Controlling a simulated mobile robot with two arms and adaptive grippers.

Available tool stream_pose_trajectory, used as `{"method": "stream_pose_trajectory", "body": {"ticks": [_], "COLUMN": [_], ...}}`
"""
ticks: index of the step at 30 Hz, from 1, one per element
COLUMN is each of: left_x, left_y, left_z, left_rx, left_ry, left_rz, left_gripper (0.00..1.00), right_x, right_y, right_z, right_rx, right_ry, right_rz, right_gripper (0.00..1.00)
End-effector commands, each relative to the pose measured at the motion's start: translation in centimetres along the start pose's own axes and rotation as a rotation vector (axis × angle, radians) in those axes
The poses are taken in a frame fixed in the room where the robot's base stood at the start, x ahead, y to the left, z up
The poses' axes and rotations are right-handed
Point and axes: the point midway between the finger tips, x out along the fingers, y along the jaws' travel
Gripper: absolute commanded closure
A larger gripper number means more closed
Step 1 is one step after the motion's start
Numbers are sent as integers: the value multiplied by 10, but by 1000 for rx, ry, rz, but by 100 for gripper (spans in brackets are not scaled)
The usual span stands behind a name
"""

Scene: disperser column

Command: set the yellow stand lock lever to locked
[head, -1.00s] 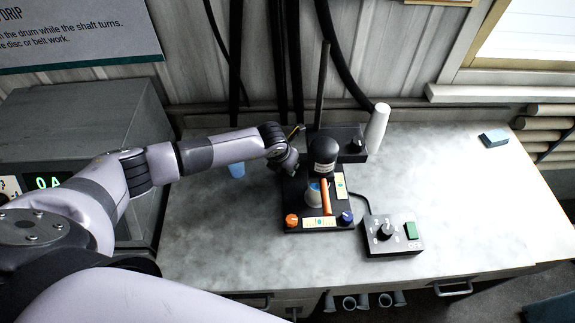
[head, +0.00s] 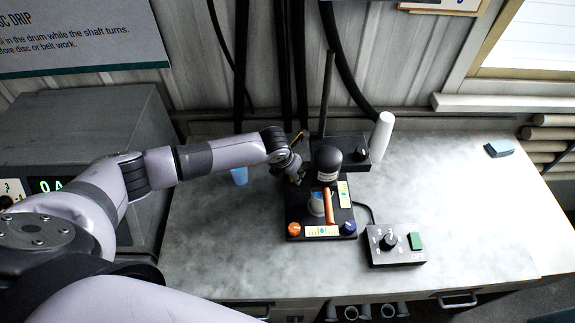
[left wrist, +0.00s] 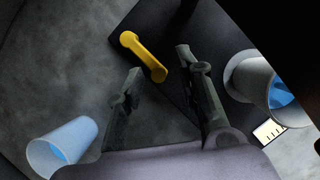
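In the left wrist view the yellow lock lever (left wrist: 143,57) lies on the edge of the black stand base (left wrist: 180,25), angled from upper left to lower right. My left gripper (left wrist: 157,62) is open, its two dark fingers apart, with the lever showing beyond and between their tips. I cannot tell whether they touch it. In the head view my left gripper (head: 294,170) is at the left rear of the black stand (head: 290,215), beside its black motor head (head: 327,162). My right gripper is not in view.
A vessel with blue contents (left wrist: 268,85) stands on the base, right of the fingers. A blue cup (head: 240,176) is left of the stand. A control box (head: 395,245) is at front right, a white cylinder (head: 381,136) behind. The right worktop is mostly clear.

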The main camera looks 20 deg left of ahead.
Motion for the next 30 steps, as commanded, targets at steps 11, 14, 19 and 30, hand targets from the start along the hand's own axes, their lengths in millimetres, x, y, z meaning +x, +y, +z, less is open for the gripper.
{"method": "stream_pose_trajectory", "body": {"ticks": [11, 14, 19, 30], "left_x": [-75, -89, -100, -101], "left_y": [0, -1, -1, -1], "left_z": [0, 0, 0, 0], "left_rx": [2, 1, 1, 1], "left_ry": [-3, -2, 0, 0], "left_rz": [0, -1, -1, -1], "left_gripper": [67, 67, 67, 67], "right_x": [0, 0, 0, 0], "right_y": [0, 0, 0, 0], "right_z": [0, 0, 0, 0], "right_rx": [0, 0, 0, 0], "right_ry": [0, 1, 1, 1], "right_rz": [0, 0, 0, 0], "right_gripper": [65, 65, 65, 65]}}
